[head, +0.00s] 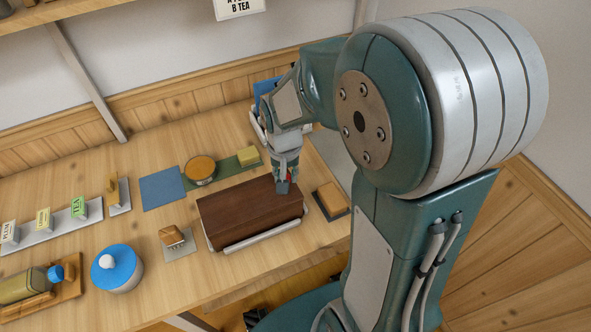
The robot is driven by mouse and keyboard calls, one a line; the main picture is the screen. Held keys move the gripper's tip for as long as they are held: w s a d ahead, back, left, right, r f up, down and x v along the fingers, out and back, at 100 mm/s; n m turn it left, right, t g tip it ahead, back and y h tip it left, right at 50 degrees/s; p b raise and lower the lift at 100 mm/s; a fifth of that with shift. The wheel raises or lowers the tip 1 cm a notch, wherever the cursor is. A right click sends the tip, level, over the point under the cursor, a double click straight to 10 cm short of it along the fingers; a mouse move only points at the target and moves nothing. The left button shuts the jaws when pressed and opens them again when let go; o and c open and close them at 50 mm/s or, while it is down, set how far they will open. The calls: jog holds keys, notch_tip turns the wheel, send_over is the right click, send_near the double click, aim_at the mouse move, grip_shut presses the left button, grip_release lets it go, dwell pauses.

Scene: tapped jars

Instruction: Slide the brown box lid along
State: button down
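The brown box lid (248,213) is a dark wooden slab on the right half of the table, lying within a light-coloured frame (263,235) that shows along its front and left edges. My gripper (284,185) points down at the lid's far right part, with its fingertips at or just above the top surface. I cannot tell whether they touch it. A small red and dark piece shows at the fingertips. The gap between the fingers is too small to judge. What lies under the lid is hidden.
A tan block on a dark tray (330,199) stands close to the lid's right. A small brown block on a grey plate (174,238) and a blue-lidded jar (117,268) are left. A round wooden-topped jar (200,170) stands behind. Bare table lies in front.

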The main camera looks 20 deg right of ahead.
jog(key=shift+s, duration=0.1)
jog(key=shift+c, duration=2.1)
grip_release()
jog(key=shift+a, duration=0.15)
notch_tip(320, 180, up, 12)
jog(key=shift+f, duration=0.1)
jog(key=s+r+n+t, duration=0.2)
jog(key=s, duration=0.4)
jog(key=s+r+n+t, duration=0.2)
jog(key=s+r+t, duration=0.1)
jog(key=s, duration=0.3)
jog(key=shift+s+t, duration=0.15)
jog(key=shift+t, duration=0.15)
